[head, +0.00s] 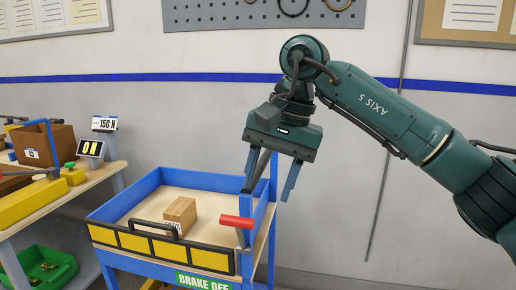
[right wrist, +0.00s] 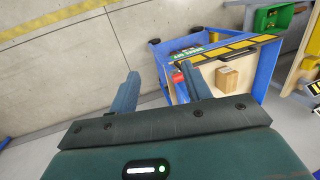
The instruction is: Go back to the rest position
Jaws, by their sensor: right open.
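My right gripper (head: 271,178) hangs from the green arm above the right side of the blue cart (head: 140,189). My left gripper is in neither view.
A cardboard box (head: 180,214) lies in the cart's top tray. A workbench (head: 75,192) with a brown box (head: 42,146) and yellow parts stands at the left. A green bin (head: 45,266) is below it. A pegboard (head: 220,16) hangs on the wall. The floor right of the cart looks clear.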

